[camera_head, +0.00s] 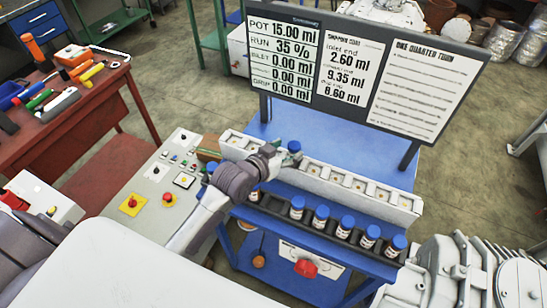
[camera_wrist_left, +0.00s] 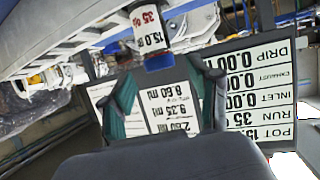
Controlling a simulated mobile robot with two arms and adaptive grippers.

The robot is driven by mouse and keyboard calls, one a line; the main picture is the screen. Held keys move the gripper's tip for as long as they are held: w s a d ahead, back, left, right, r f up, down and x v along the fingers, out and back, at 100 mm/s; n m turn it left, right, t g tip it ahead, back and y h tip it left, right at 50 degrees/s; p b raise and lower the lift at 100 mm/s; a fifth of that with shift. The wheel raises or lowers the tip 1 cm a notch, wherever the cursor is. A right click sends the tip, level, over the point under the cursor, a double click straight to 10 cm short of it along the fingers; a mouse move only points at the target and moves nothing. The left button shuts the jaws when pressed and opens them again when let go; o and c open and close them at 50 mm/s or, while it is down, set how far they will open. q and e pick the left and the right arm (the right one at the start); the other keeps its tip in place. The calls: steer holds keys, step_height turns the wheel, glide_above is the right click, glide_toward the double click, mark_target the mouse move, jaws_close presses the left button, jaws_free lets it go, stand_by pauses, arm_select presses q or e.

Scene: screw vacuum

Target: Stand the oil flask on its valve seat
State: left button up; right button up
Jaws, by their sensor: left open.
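The oil flask, a small bottle with a blue cap (camera_head: 294,146) and a white label, is at the left part of the long white block of valve seats (camera_head: 340,183). In the left wrist view the flask (camera_wrist_left: 150,28) shows upside down, labelled 15.0 ml and 35. Its foot is hidden, so I cannot tell how it sits on its seat. My left gripper (camera_head: 284,152) is close beside the flask. In the left wrist view its two green fingers (camera_wrist_left: 168,78) are spread apart with nothing between them, and the flask is just beyond the tips. My right gripper is not in view.
Several blue-capped bottles (camera_head: 347,226) stand in a dark rack along the block's front. A display board (camera_head: 365,75) stands behind on the blue table (camera_head: 375,160). A control panel (camera_head: 158,190) is at left, a grey machine (camera_head: 455,275) at lower right.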

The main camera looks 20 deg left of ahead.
arm_select(q)
steer(key=v, duration=0.7)
steer(key=shift+s+r+b, duration=0.2)
steer(key=shift+s+b, duration=0.1)
steer(key=shift+b, duration=0.1)
